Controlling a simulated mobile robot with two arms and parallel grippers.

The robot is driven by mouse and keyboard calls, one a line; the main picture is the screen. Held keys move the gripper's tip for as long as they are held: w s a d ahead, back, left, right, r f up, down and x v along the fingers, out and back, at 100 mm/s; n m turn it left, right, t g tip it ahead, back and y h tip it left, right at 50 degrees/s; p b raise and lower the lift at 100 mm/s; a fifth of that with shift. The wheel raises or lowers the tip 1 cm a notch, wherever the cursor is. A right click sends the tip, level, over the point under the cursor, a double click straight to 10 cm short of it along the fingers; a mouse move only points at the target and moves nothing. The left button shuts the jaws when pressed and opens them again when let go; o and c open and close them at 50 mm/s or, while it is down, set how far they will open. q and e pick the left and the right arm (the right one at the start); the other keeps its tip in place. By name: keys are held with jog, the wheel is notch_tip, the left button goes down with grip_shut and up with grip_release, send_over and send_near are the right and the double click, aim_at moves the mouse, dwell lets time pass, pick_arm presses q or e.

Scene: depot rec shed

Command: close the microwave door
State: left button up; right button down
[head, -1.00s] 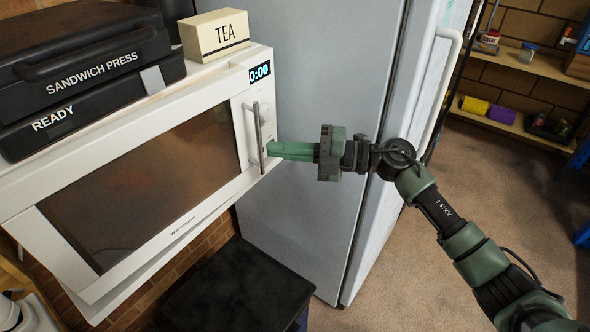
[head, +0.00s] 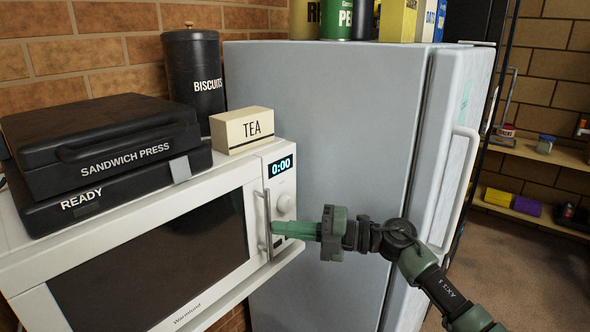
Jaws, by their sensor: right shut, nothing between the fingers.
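The white microwave (head: 262,157) is at the left, with a dark window in its door (head: 160,262) and a clock reading 0:00. The door looks flush, or nearly so, with the control panel; I cannot tell whether a small gap remains. Its upright metal handle (head: 267,215) is at the door's right edge. My right gripper (head: 275,229), with green fingers, is shut and empty. Its tips are right beside the handle, in front of the control panel; whether they touch is unclear. My left gripper is not in view.
A black sandwich press (head: 110,140) and a TEA box (head: 242,130) sit on top of the microwave. A BISCUITS tin (head: 192,75) stands behind. A grey fridge (head: 330,110) stands close on the right, behind my right arm. Shelves (head: 545,152) are farther right.

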notch_tip(320, 180, up, 19)
jog(key=s+d+f+m+t+h, duration=0.2)
jog(key=d+f+m+t+h, duration=0.3)
jog(key=f+m, duration=0.45)
jog(key=s+d+f+m+t+h, duration=0.2)
jog(key=d+f+m+t+h, duration=0.15)
jog(key=f+m+h, duration=0.45)
jog(key=s+d+f+m+t+h, duration=0.1)
jog(key=d+f+m+t+h, duration=0.3)
jog(key=f+m, duration=0.7)
jog(key=s+d+f+m+g, duration=0.1)
jog(key=s+d+f+g, duration=0.1)
jog(key=s+f+g, duration=0.35)
jog(key=s+d+f+m+g, duration=0.1)
jog(key=s+d+f+g, duration=0.1)
jog(key=s+f, duration=0.55)
jog(key=s+f+g, duration=0.3)
jog(key=s+f, duration=0.1)
jog(key=s, duration=0.5)
jog(key=s+f+g, duration=0.4)
jog(key=s, duration=0.6)
notch_tip(320, 180, down, 23)
jog(key=s+d+f+g, duration=0.2)
jog(key=s+d+f, duration=0.1)
jog(key=s+f, duration=1.5)
